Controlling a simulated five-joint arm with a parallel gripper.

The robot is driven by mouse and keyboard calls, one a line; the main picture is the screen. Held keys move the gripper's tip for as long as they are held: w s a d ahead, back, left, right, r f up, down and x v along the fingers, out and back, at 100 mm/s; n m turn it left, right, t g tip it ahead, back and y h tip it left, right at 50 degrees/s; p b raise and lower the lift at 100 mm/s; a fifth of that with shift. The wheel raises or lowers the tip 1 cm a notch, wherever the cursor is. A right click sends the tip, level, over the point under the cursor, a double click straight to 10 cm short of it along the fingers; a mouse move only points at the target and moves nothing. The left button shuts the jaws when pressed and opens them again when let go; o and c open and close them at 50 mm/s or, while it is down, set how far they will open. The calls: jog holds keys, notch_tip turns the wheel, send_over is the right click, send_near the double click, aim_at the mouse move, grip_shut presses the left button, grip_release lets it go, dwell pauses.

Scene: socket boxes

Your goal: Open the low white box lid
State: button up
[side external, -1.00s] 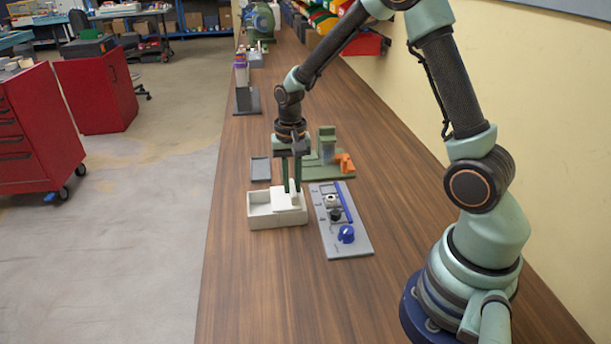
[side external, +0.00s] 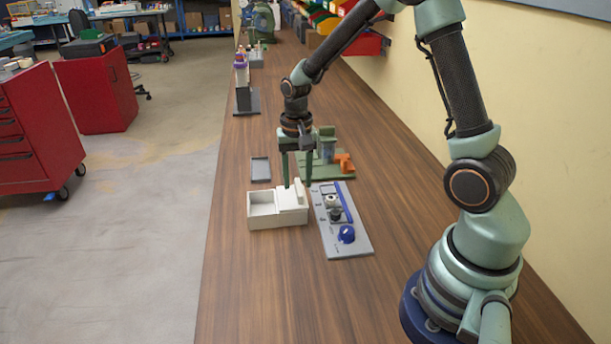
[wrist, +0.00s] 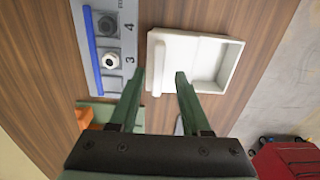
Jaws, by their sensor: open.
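The low white box (side external: 262,223) stands on the wooden bench. Its white lid (side external: 288,203) covers the right part in the side view, and the left part is an open, empty compartment. The lid has an upright ridge handle (side external: 298,190). In the wrist view the open compartment (wrist: 213,66) lies right of the lid (wrist: 172,55), and the handle (wrist: 157,68) stands at the lid's left edge. My gripper (side external: 297,186) is open, its green fingertips on either side of the handle. In the wrist view my gripper (wrist: 160,74) shows gaps to the handle.
A grey panel (side external: 358,243) with a blue knob (side external: 347,234) lies close to the right of the box. Behind are a green base (side external: 335,172) with an orange part (side external: 345,163) and a small grey tray (side external: 261,169). The bench in front of the box is clear.

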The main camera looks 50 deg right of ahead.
aim_at(298, 188)
notch_tip(298, 188, up, 11)
dwell(0.3)
jog(key=s+a+r+n+t, duration=0.5)
jog(key=s+n, duration=0.4)
jog(key=s, duration=0.2)
jog(key=shift+a+r+t, duration=0.3)
jog(key=shift+a+r, duration=0.3)
jog(key=shift+a, duration=0.5)
